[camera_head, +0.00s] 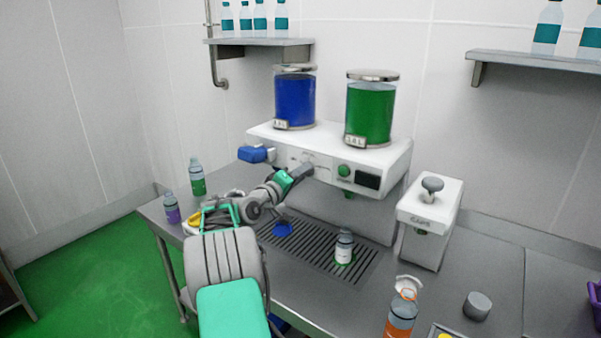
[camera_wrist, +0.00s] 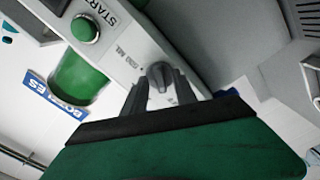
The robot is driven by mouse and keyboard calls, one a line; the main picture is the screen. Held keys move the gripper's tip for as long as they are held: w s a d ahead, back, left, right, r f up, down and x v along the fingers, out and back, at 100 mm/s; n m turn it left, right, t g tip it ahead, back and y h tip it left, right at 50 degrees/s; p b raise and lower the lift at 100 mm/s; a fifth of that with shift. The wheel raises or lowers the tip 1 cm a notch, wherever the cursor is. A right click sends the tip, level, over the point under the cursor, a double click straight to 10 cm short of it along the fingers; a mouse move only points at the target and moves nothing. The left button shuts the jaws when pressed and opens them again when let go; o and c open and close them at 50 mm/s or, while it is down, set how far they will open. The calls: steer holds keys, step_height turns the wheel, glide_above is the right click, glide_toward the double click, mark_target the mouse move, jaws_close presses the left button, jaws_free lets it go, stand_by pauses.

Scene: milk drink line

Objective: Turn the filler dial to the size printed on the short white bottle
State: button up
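The filler dial (camera_wrist: 158,75) is a small dark grey knob on the white front panel of the filler (camera_head: 330,150). In the wrist view the two fingers of my gripper (camera_wrist: 161,84) stand on either side of the dial, apart from each other; contact with it is unclear. A "ML" size mark sits beside the dial, partly legible as 250. In the head view my gripper (camera_head: 304,172) is at the panel and hides the dial. The short white-labelled bottle (camera_head: 344,248) stands upright on the drain grate; its print is too small to read.
A green start button (camera_head: 344,170) and dark display (camera_head: 368,180) are right of my gripper. Blue (camera_head: 295,102) and green (camera_head: 370,114) tanks stand on top. A capping machine (camera_head: 428,222) stands right. An orange-labelled bottle (camera_head: 400,314) is at the front.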

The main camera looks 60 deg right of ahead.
steer(key=shift+c, duration=0.5)
jaws_close()
steer(key=shift+f+b, duration=0.1)
steer(key=shift+b, duration=0.45)
steer(key=shift+m+b, duration=5.9)
steer(key=shift+b, duration=3.25)
